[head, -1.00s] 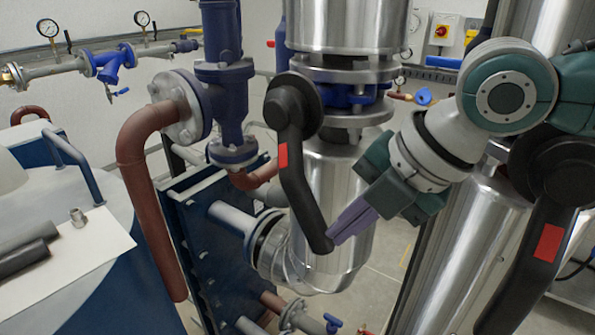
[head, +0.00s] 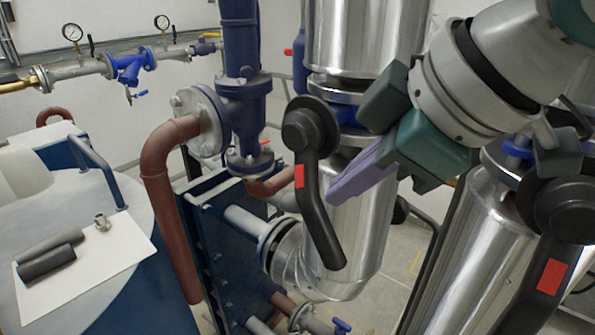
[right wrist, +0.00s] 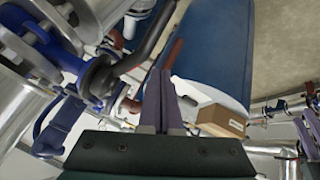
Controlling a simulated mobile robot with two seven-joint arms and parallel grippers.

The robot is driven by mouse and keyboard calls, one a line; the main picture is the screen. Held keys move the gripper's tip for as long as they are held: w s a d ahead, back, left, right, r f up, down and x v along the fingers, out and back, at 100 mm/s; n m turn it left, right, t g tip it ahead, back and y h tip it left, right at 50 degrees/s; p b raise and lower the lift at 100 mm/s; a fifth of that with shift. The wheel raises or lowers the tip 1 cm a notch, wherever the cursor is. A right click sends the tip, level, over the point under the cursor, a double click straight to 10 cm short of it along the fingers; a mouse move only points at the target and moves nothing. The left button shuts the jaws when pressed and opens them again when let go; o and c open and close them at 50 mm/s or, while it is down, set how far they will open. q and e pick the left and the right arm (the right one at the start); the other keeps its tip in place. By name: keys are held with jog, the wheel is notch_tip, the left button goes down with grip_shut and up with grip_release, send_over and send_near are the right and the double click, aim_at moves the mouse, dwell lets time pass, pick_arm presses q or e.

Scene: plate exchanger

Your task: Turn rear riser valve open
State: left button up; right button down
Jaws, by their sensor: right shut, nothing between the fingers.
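The farther riser valve has a black lever handle (head: 321,228) with a red patch, hanging from a round black hub (head: 306,128) on a shiny metal riser (head: 358,235). The lever points down, tilted slightly right at its lower end. My right gripper (head: 333,194) is shut and empty, its purple fingers pointing left just right of the lever's middle. I cannot tell whether they touch it. In the right wrist view the shut fingers (right wrist: 163,98) are near the dark curved lever (right wrist: 155,38). My left gripper is not in view.
A nearer riser (head: 465,255) at the right carries a similar black lever (head: 533,285). A blue plate exchanger (head: 215,245) and red-brown pipe (head: 160,205) stand left of the farther riser. A blue tank with a white sheet (head: 120,260) is at far left.

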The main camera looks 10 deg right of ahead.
notch_tip(320, 180, up, 2)
jog(key=s+m+h+p, duration=0.1)
jog(key=m+p, duration=0.1)
jog(key=m, duration=0.8)
jog(key=m+g+h+p, duration=0.15)
jog(key=m+p, duration=0.25)
jog(key=m, duration=0.7)
send_near(314, 246)
jog(key=d+f, duration=0.3)
jog(key=f, duration=0.1)
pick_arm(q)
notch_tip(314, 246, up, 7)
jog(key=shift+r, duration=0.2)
pick_arm(e)
jog(key=shift+w+a+f+h, duration=0.25)
jog(key=shift+w+a+h, duration=0.05)
jog(key=shift+w+h, duration=0.15)
jog(key=shift+f+t, duration=0.1)
jog(key=shift+t, duration=0.15)
